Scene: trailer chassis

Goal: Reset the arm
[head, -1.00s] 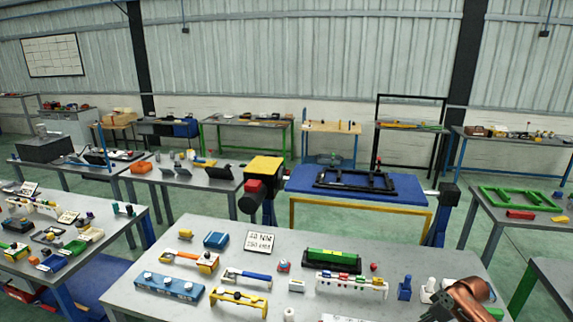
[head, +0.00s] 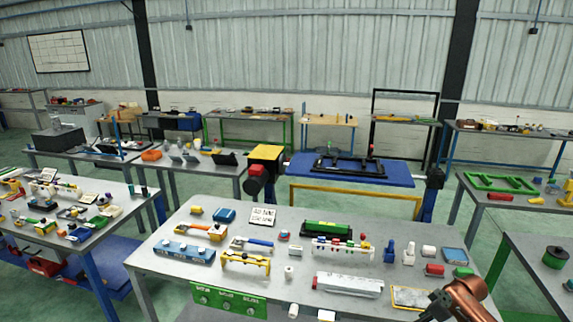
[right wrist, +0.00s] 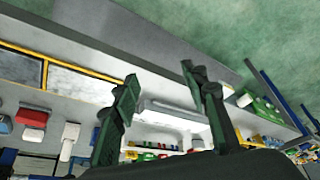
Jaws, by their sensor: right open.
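My right arm (head: 464,301) shows at the lower right of the head view as a copper-coloured link over the near table's right front corner. Behind the fingers, a white block (right wrist: 174,112) lies on the grey tabletop. My left arm and left gripper are not in view.
The near grey table (head: 165,262) holds several tools and parts, including a green block (head: 327,228) and a white block (head: 348,285). Behind it a black frame (head: 345,165) lies on a blue bench (head: 300,172). Green floor shows between the tables.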

